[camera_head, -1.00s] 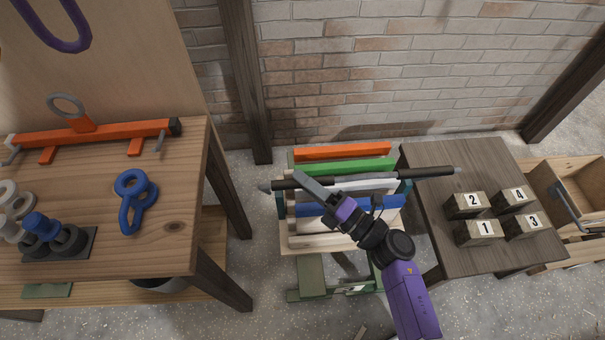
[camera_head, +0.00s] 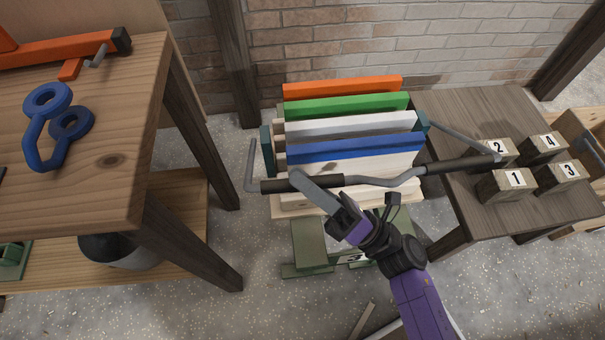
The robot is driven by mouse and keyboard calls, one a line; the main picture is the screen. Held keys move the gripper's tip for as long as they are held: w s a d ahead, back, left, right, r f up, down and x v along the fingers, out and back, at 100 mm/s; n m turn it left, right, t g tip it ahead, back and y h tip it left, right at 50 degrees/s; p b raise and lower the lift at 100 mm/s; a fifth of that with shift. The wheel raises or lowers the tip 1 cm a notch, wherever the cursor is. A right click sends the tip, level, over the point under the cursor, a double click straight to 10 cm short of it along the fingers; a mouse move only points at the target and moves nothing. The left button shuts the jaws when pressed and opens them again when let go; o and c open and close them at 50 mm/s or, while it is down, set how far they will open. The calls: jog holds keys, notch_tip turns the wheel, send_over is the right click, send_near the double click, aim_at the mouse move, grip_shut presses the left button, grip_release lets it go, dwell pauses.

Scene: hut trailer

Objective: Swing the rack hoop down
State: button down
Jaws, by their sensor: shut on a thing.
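The rack (camera_head: 405,162) holds upright boards edged orange, green, white and blue, with teal brackets at its sides. The rack hoop (camera_head: 388,182) is a grey bent bar with black sleeves. Its side arms reach from the rack's ends toward me, and its crossbar lies in front of the blue-edged board. The right end of the crossbar is by the numbered blocks. My gripper (camera_head: 308,186) is shut on the hoop at the left black sleeve. A grey finger lies across the bar and hides part of it.
A wooden workbench (camera_head: 140,110) on the left carries a blue ringed part (camera_head: 47,125) and an orange bar (camera_head: 60,50). A dark table (camera_head: 470,105) on the right holds several numbered blocks (camera_head: 512,182). A green stand (camera_head: 308,245) is below the rack. Floor shows between workbench and rack.

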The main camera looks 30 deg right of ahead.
jog(key=s+f+n+b, duration=0.1)
jog(key=s+f+b, duration=0.1)
jog(key=f+b, duration=0.4)
jog(key=s+a+f+n+y+b, duration=0.1)
jog(key=s+f+b, duration=0.1)
jog(key=f+b, duration=0.5)
jog(key=shift+s+a+f, duration=0.15)
jog(key=shift+s+a, duration=0.1)
jog(key=shift+y, duration=0.4)
jog(key=c, duration=1.2)
grip_release()
jog(key=shift+c, duration=0.2)
jog(key=p+v, duration=0.1)
jog(key=v, duration=0.6)
jog(key=shift+s+d+f, duration=0.15)
jog(key=shift+s+d, duration=0.1)
jog(key=shift+s, duration=0.05)
